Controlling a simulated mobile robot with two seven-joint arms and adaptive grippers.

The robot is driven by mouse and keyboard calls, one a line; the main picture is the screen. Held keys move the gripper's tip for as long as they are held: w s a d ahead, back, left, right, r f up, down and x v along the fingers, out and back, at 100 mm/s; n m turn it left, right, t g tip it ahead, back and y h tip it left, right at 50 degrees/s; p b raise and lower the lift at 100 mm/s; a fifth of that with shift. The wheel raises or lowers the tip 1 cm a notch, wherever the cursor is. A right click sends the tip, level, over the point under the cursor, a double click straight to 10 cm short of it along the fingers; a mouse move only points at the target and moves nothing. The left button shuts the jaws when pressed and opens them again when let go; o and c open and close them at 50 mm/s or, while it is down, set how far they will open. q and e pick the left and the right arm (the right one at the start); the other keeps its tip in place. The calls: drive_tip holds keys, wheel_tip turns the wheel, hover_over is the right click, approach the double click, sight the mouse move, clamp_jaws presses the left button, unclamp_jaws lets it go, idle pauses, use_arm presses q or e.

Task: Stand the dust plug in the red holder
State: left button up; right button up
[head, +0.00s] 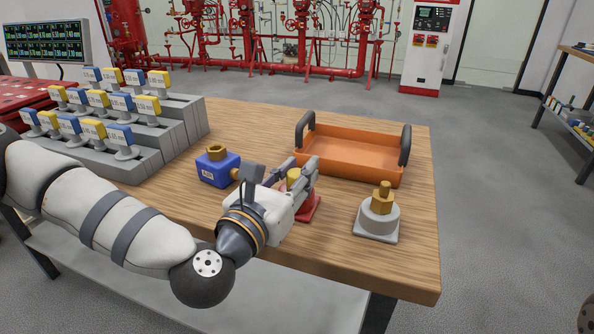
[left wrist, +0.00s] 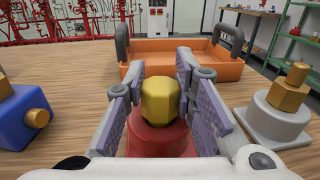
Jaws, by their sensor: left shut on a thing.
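My left gripper (head: 298,170) is shut on a yellow, faceted plug (head: 293,176), the dust plug by its look. In the left wrist view the plug (left wrist: 160,101) is upright between the two finger pads (left wrist: 161,88). The red holder (head: 309,208) is directly below it on the table; its round red body also shows in the left wrist view (left wrist: 158,140). A dark band shows between plug and holder, and I cannot tell whether the plug is fully seated. The fingers hide part of the holder. My right gripper is not in view.
A blue block (head: 217,170) with brass fittings stands left of the gripper. A grey holder (head: 378,218) with a brass fitting (head: 382,197) stands right. An orange tray (head: 352,158) with dark handles is behind. Grey stepped racks (head: 150,140) with labelled tags fill the left.

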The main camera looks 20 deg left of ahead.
sight(297, 172)
use_arm(q)
drive_tip(key=o, duration=1)
wheel_tip(297, 172, up, 10)
